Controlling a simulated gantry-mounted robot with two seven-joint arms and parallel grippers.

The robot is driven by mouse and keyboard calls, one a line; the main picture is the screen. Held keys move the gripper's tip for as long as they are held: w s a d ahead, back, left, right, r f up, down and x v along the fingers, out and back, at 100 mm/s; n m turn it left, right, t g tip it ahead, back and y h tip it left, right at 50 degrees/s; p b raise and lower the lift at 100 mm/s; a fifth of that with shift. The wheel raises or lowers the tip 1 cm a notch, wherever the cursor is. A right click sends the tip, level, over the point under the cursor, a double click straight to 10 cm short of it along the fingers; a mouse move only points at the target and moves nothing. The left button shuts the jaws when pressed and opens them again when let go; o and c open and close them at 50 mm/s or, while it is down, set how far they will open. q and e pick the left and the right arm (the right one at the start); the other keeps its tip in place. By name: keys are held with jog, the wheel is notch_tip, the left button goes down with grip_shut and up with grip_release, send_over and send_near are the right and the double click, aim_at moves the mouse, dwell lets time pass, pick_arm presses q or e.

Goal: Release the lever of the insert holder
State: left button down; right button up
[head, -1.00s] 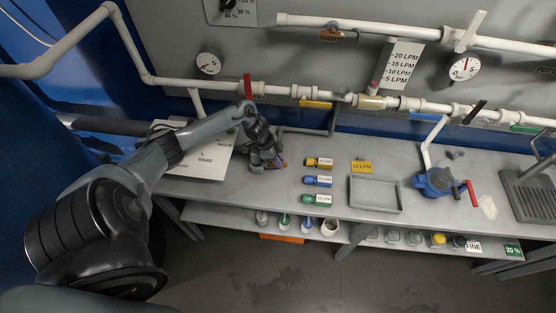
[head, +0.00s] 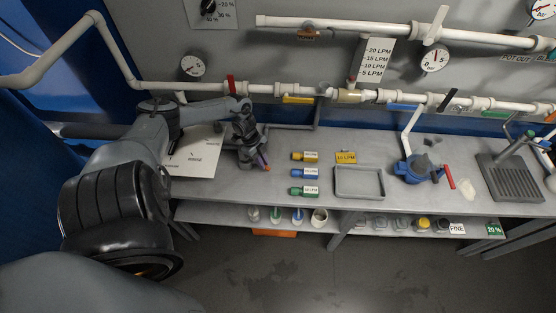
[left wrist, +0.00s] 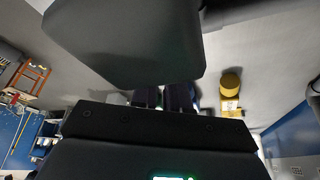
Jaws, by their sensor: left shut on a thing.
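My left gripper (head: 264,163) is low over the left part of the grey bench, fingers pointing down. It is shut on a small piece with an orange end, which looks like the lever; the fingers hide most of it. In the left wrist view the dark fingers (left wrist: 165,97) are close together, partly hidden by the gripper housing. My right gripper is out of view.
Yellow (head: 305,156), blue (head: 304,173) and green (head: 303,190) labelled inserts lie right of the gripper. Beyond them are a yellow 10 LPM tag (head: 346,157), an empty grey tray (head: 359,196) and a blue pump (head: 412,170). White pipes (head: 270,89) run behind the bench.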

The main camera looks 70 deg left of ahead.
pick_arm(q)
jog(key=shift+s+d+f+m+b, duration=0.1)
jog(key=shift+s+m+b, duration=0.15)
jog(key=shift+m, duration=0.35)
jog(key=shift+s+d+m+g+b, duration=0.1)
jog(key=shift+s+m+g+b, duration=0.1)
jog(key=shift+m+g+b, duration=0.25)
jog(key=shift+h, duration=0.3)
jog(key=c, duration=1.1)
grip_release()
